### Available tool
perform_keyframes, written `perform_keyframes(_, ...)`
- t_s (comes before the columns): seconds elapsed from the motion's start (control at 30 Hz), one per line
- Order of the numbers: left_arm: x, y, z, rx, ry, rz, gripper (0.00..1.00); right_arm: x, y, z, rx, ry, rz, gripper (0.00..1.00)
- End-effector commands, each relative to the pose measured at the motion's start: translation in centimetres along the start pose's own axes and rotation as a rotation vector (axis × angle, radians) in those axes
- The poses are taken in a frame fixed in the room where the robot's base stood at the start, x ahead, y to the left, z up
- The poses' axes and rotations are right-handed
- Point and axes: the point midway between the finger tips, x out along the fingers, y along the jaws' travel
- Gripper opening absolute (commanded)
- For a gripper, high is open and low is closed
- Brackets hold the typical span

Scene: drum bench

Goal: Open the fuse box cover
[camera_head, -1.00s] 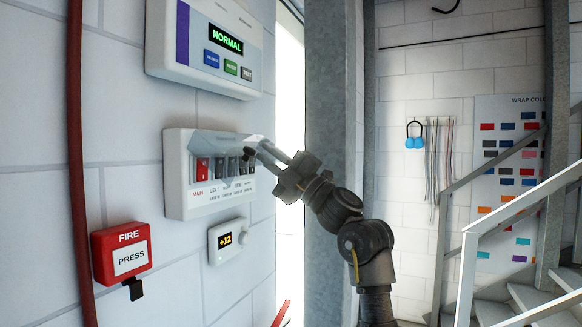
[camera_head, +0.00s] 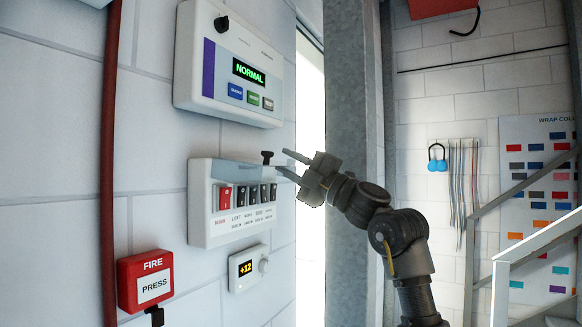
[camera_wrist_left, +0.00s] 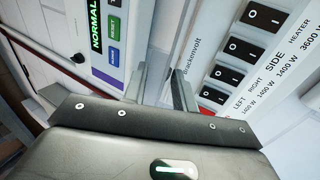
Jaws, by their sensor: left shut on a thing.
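The fuse box (camera_head: 200,213) is a white unit on the wall with one red switch (camera_head: 225,198) and several black ones. Its see-through grey cover (camera_head: 232,170) is swung up and stands out from the box top, seen nearly edge-on. The switches below are uncovered. A small black knob (camera_head: 267,157) sits at the cover's outer end. My left gripper (camera_head: 284,161) is at this outer end, right of the knob, and is shut on the cover; the exact contact is hard to see. In the left wrist view its fingers (camera_wrist_left: 160,85) point toward the wall. My right gripper is not in view.
An alarm panel (camera_head: 228,105) reading NORMAL is just above the fuse box. A grey post (camera_head: 352,90) stands behind my arm. Stairs with rails (camera_head: 530,240) are at the right.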

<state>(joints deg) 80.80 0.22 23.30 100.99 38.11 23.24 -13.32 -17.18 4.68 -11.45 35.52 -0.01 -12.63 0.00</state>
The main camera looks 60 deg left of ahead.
Motion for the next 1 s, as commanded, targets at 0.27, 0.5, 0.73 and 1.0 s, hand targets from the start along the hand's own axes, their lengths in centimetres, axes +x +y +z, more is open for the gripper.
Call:
perform_keyframes(0.27,0.0,0.5,0.0,-0.006,-0.003,0.012,0.33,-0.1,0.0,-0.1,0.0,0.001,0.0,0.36)
perform_keyframes(0.5,-0.1,0.3,0.0,-0.004,-0.002,0.007,0.35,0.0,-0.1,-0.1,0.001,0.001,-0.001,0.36)
perform_keyframes(0.73,-2.3,-0.1,0.1,-0.005,-0.005,0.007,0.35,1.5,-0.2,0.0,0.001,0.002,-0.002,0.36)
perform_keyframes(1.0,-7.7,-0.2,0.0,-0.004,-0.005,0.008,0.35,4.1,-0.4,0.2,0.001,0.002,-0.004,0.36)
